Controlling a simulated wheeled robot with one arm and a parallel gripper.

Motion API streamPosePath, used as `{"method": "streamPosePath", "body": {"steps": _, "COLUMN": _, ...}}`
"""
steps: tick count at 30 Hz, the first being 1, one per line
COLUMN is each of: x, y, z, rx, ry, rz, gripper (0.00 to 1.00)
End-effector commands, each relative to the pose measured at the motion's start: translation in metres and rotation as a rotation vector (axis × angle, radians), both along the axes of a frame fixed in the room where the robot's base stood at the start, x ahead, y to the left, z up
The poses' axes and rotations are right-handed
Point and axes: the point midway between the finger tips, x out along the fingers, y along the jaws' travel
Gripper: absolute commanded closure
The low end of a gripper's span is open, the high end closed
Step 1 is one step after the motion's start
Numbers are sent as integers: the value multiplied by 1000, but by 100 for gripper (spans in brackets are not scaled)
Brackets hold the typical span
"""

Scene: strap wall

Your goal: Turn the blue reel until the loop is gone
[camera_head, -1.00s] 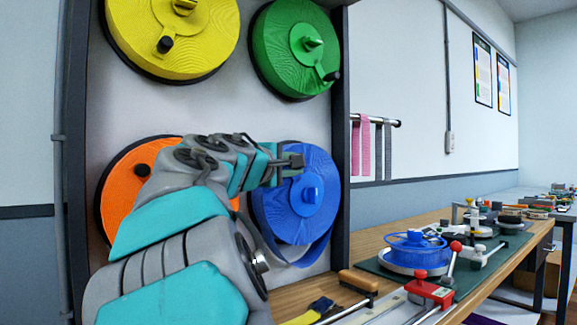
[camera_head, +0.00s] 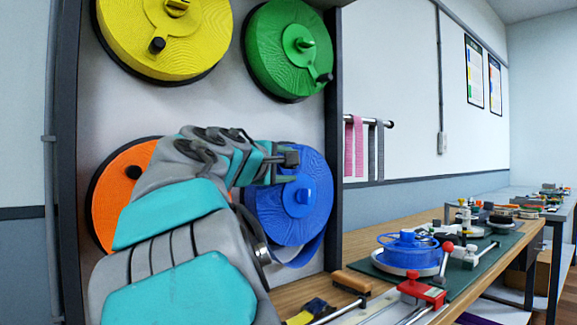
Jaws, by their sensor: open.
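The blue reel (camera_head: 306,218) is mounted on the lower right of the upright panel, with a raised blue hub (camera_head: 303,196) at its middle. A slack loop of blue strap (camera_head: 304,254) hangs below the reel's lower rim. My gripper (camera_head: 291,158) is open at the reel's upper left part, in front of its face. The picture does not show whether it touches the reel. My arm hides the reel's left side, and the reel's crank knob cannot be made out.
An orange reel (camera_head: 108,204) is partly behind my arm. A yellow reel (camera_head: 125,40) and a green reel (camera_head: 278,65) are above. A dark frame edge (camera_head: 333,130) stands right of the blue reel. The wooden bench (camera_head: 370,240) holds a blue spool (camera_head: 408,247) and a red clamp (camera_head: 422,290).

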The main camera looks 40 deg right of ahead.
Motion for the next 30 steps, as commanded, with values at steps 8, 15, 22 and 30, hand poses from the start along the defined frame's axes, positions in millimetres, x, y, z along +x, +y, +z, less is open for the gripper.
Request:
{"method": "streamPosePath", "body": {"steps": 8, "x": -1, "y": 3, "z": 0, "rx": -1, "ry": 0, "rz": 1, "gripper": 43}}
{"method": "streamPosePath", "body": {"steps": 15, "x": -12, "y": 27, "z": 1, "rx": -2, "ry": -1, "rz": 3, "gripper": 43}}
{"method": "streamPosePath", "body": {"steps": 22, "x": -28, "y": 61, "z": 4, "rx": -2, "ry": -2, "rz": 2, "gripper": 43}}
{"method": "streamPosePath", "body": {"steps": 30, "x": -32, "y": 71, "z": 4, "rx": 0, "ry": 0, "rz": 1, "gripper": 43}}
